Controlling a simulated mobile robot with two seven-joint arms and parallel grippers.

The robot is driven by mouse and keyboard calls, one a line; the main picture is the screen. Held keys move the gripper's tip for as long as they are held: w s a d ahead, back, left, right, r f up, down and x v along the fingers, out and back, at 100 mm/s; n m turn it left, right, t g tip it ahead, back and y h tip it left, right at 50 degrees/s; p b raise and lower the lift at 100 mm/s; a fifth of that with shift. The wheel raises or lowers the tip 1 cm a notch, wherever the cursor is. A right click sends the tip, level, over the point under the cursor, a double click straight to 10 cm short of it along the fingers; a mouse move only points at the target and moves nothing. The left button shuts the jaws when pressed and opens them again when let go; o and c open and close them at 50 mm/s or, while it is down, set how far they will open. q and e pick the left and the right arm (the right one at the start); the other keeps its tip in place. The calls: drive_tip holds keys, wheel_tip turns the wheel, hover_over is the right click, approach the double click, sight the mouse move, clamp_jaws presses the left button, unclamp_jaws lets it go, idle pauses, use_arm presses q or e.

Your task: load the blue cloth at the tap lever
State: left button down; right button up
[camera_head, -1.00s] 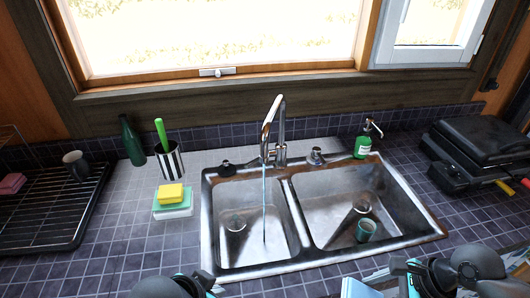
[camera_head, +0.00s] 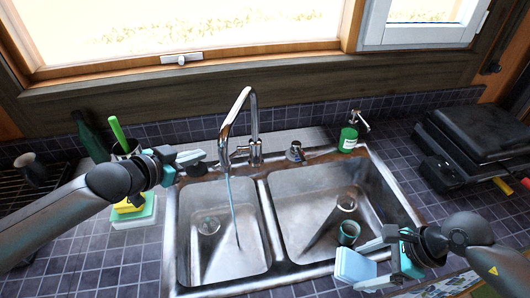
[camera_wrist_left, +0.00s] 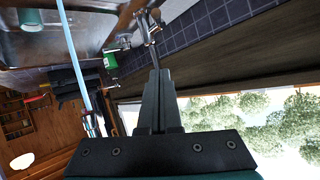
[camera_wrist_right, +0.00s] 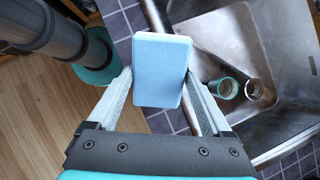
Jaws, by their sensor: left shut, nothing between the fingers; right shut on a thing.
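The chrome tap (camera_head: 238,118) stands behind the double sink, and water runs from its spout into the left basin. Its lever (camera_head: 259,153) is at the right of the tap's base. My left gripper (camera_head: 201,155) is shut and empty, left of the tap above the sink's back rim. In the left wrist view its closed fingers (camera_wrist_left: 154,78) point towards chrome fittings. My right gripper (camera_head: 387,262) is shut on the light blue cloth (camera_head: 354,266), a folded block, at the sink's front right edge. The cloth (camera_wrist_right: 162,69) sits between the fingers in the right wrist view.
A green cup (camera_head: 348,233) is in the right basin (camera_head: 315,195). A green soap bottle (camera_head: 348,140) stands behind the sink. The yellow sponge (camera_head: 130,204) stack and striped pot are left, partly behind my left arm. A black grill (camera_head: 470,140) is at the right.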

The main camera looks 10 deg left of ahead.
drive_tip(key=shift+s+f, duration=0.1)
drive_tip(key=shift+s, duration=0.05)
use_arm(q)
drive_tip(key=b, duration=0.1)
hover_over(217, 167)
drive_tip(key=d, duration=0.1)
wheel_tip(217, 167, down, 4)
use_arm(e)
drive_tip(key=shift+f, duration=0.55)
drive_tip(key=shift+f+b, duration=0.2)
drive_tip(key=shift+b, duration=0.1)
use_arm(q)
drive_tip(key=shift+w+a+f, duration=0.15)
drive_tip(key=shift+a+f, duration=0.05)
drive_tip(key=shift+f, duration=0.9)
drive_tip(key=shift+w+a+f, duration=0.1)
drive_tip(key=shift+a+f, duration=0.1)
drive_tip(key=shift+f, duration=0.9)
drive_tip(key=shift+s+a+f, duration=0.1)
drive_tip(key=shift+s+f, duration=0.1)
drive_tip(key=shift+f, duration=0.3)
drive_tip(key=shift+s+a+f, duration=0.1)
drive_tip(key=shift+s+f, duration=0.1)
drive_tip(key=shift+f, duration=0.3)
